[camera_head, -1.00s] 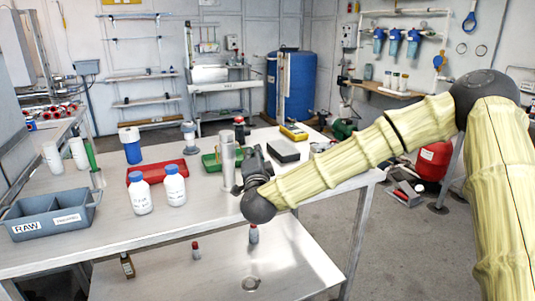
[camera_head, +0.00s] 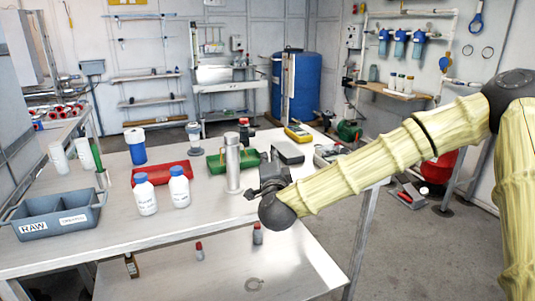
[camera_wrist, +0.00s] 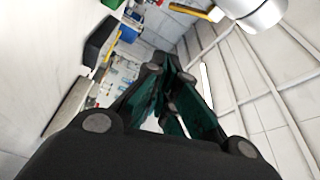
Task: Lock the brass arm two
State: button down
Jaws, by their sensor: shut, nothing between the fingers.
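The steel cylinder (camera_head: 233,166) stands upright on the bench, close to the left of my gripper (camera_head: 254,190) in the head view. Part of it also shows at the top right of the wrist view (camera_wrist: 258,12). Beside it there is a short yellow bar (camera_wrist: 196,11), brass-like in colour. I cannot tell whether this is arm two or how it is set. No brass arm can be made out on the cylinder in the head view. My gripper's dark fingers are shut and empty in the wrist view (camera_wrist: 170,78), apart from the bar.
A dark box (camera_head: 288,153) lies behind my gripper.

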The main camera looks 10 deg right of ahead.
jog(key=shift+s+a+f, duration=0.15)
jog(key=shift+s, duration=0.8)
jog(key=shift+s+a+f, duration=0.1)
jog(key=shift+s+a, duration=0.05)
jog(key=shift+s, duration=0.85)
jog(key=shift+s+a+f, duration=0.15)
jog(key=shift+s, duration=0.8)
